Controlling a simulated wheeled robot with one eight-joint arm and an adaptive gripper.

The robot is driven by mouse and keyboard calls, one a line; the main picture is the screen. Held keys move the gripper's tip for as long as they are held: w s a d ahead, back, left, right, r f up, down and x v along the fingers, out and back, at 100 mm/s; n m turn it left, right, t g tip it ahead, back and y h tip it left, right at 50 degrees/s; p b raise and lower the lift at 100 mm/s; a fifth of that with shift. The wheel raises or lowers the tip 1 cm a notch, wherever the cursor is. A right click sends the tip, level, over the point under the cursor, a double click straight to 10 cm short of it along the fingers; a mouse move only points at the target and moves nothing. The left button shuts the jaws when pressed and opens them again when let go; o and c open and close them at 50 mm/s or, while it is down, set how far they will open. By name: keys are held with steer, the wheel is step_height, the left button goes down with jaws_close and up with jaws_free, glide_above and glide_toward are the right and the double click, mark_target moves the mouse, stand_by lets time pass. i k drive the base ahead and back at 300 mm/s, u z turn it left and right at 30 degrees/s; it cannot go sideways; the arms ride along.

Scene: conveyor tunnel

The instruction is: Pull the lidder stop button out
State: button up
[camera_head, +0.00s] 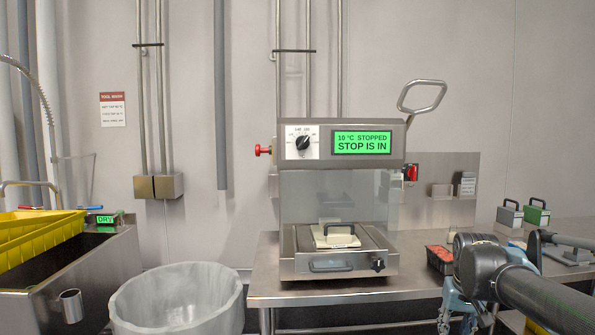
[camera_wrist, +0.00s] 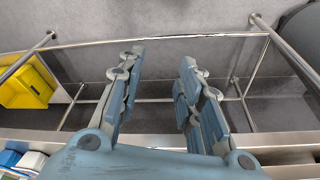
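The lidder (camera_head: 340,205) is a steel machine on the bench, its green display (camera_head: 362,142) reading "10 °C STOPPED STOP IS IN". A red mushroom-shaped button (camera_head: 262,150) sticks out of the upper left side of its housing. A second red knob or switch (camera_head: 411,174) is on the right, behind the lidder; I cannot tell what it belongs to. My gripper (camera_head: 458,308) is low at the right, by the bench's front edge, far from the left-side button and partly hidden by my arm. In the wrist view my gripper (camera_wrist: 158,78) is open and empty, pointing down.
A steel bench (camera_head: 425,283) carries the lidder, a black tray with red contents (camera_head: 440,259) and two handled blocks (camera_head: 510,216) at the right. A lined bin (camera_head: 178,300) stands left of the bench. A sink holds a yellow crate (camera_head: 40,235). A loop handle (camera_head: 421,96) rises above the lidder.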

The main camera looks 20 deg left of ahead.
mark_target(258, 150)
steer(key=z, duration=0.95)
steer(key=k, duration=1.6)
steer(key=u, duration=1.6)
steer(key=i, duration=0.95)
